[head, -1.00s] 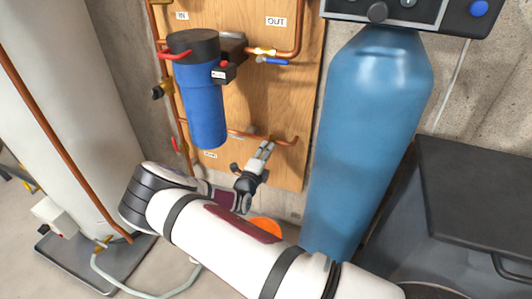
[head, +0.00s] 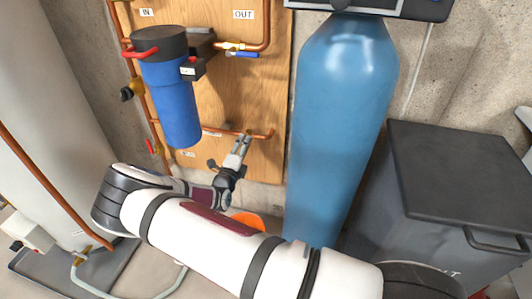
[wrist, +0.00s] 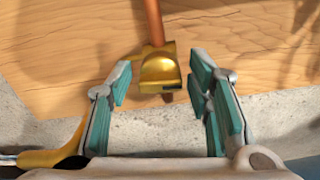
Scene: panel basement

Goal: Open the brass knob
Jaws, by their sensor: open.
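In the wrist view a brass knob (wrist: 159,70) sits at the lower end of a copper pipe (wrist: 153,22), in front of the wooden panel's lower edge. My gripper (wrist: 163,78) is open, with one teal-padded finger on each side of the knob and visible gaps between. The knob is near the fingertips, and no grip on it shows. In the head view my gripper (head: 242,139) points up at the low copper pipe (head: 225,131) on the panel. The knob is too small or hidden to make out there.
A blue filter housing (head: 172,100) hangs on the wooden panel (head: 225,95) above my arm. A tall blue tank (head: 340,120) stands close on the right, with a dark lidded bin (head: 460,170) beyond. An orange bucket (head: 247,219) is partly hidden behind my arm.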

